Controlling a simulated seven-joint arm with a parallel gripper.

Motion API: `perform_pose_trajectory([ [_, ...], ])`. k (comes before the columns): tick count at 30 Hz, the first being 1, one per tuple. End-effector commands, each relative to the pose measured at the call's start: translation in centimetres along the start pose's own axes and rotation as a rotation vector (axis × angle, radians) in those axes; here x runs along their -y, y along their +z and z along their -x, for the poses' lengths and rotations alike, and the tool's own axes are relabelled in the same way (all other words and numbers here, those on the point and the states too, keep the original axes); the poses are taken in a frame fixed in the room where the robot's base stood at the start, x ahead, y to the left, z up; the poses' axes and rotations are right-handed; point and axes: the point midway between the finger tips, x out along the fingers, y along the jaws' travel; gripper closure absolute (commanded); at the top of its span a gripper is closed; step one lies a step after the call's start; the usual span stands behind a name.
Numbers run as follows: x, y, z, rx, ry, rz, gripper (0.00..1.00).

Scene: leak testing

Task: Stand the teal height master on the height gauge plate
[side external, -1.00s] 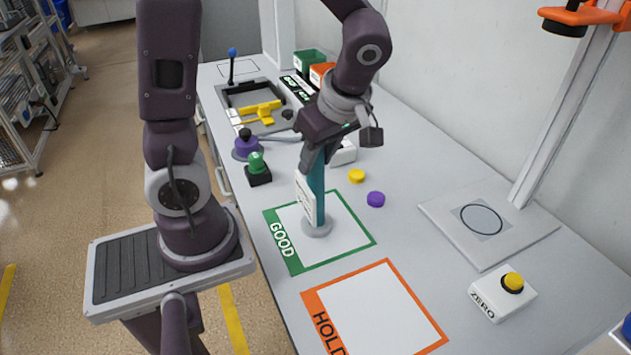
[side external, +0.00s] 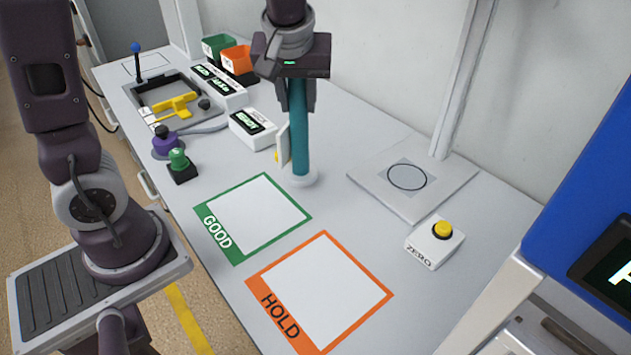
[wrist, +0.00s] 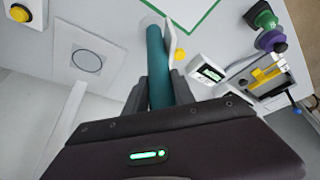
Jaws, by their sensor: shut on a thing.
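The teal height master (side external: 300,140) is a tall upright cylinder with a pale round base and a white tag on its side. My gripper (side external: 297,105) is shut on its upper part. In the wrist view the teal height master (wrist: 158,60) runs between the fingers of my gripper (wrist: 160,88). Its base is over the bench between the GOOD square and the gauge plate; I cannot tell whether it touches the bench. The height gauge plate (side external: 370,182) is a flat light-grey slab with an empty dark ring (side external: 407,177), to the right of the master. The ring also shows in the wrist view (wrist: 87,61).
A post (side external: 465,80) rises at the plate's back edge. The ZERO button box (side external: 434,242) stands in front of the plate. The GOOD square (side external: 262,215) and HOLD square (side external: 325,290) are empty. A white display box (side external: 250,128) stands left of the master.

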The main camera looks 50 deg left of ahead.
Motion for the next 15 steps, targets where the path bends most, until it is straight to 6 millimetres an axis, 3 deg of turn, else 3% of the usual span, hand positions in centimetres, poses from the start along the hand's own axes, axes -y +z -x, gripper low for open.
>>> perform_pose_trajectory([
  [6, -3.5, -2.2, -2.2, 0.002, 0.147, -0.351, 1.0],
  [12, -5.0, -3.1, -2.8, 0.0, 0.199, -0.478, 1.0],
  [15, -6.8, -3.7, -2.8, -0.005, 0.215, -0.525, 1.0],
])
